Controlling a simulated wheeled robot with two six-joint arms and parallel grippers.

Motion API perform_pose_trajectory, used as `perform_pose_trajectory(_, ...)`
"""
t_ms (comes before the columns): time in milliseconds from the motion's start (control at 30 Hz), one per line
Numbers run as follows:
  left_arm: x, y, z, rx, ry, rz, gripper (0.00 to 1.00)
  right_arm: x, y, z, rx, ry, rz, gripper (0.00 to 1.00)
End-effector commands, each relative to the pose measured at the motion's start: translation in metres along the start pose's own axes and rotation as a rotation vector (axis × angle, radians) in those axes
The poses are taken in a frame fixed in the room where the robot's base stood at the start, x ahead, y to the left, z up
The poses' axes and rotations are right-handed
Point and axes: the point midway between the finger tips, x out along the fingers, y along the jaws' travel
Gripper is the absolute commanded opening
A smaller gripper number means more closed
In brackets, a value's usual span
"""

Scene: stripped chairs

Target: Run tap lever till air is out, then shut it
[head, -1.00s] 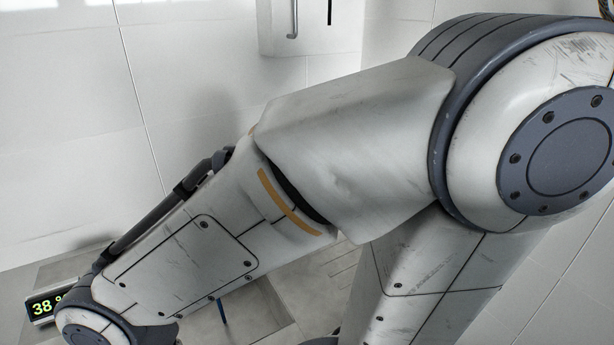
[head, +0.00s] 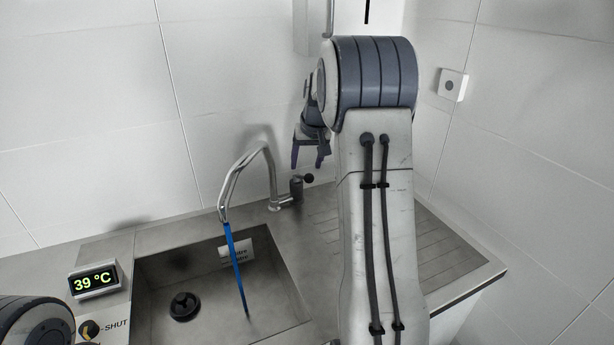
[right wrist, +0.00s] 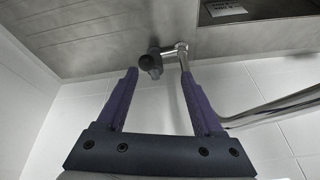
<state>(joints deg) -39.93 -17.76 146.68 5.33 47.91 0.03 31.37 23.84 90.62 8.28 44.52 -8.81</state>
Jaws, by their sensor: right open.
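The tap (head: 272,175) is a bent metal spout at the back of the sink (head: 140,290). Its short lever (head: 297,186) with a dark round knob is on the right side of its base. A blue stream (head: 236,268) runs from the spout into the basin. My right gripper (head: 309,165) is open and empty, above and a little right of the lever, apart from it. In the right wrist view the tap lever (right wrist: 150,63) shows beyond and between the open purple fingers (right wrist: 160,95). My left gripper is out of view.
A display reading 39 °C (head: 95,281) stands left of the sink, above a knob (head: 90,329) marked SHUT. A label (head: 236,250) sits at the basin's back wall. A ribbed drainer (head: 440,250) lies right. A drain (head: 184,306) is in the basin.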

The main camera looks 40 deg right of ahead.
Motion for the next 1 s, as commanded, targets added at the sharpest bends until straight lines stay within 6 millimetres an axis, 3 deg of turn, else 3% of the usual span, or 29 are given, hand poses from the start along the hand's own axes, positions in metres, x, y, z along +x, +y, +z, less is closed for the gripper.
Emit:
perform_pose_trajectory(33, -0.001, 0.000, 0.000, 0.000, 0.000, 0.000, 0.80, -0.001, 0.013, -0.008, 0.019, 0.008, 0.006, 0.69)
perform_pose_trajectory(167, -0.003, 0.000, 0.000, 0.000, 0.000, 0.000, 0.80, 0.003, 0.025, -0.015, 0.035, 0.015, 0.010, 0.69)
perform_pose_trajectory(700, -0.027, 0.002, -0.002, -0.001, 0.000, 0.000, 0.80, 0.088, 0.025, -0.017, 0.034, 0.015, 0.010, 0.69)
perform_pose_trajectory(1000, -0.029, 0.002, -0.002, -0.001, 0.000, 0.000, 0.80, 0.102, 0.025, -0.017, 0.034, 0.018, 0.010, 0.69)
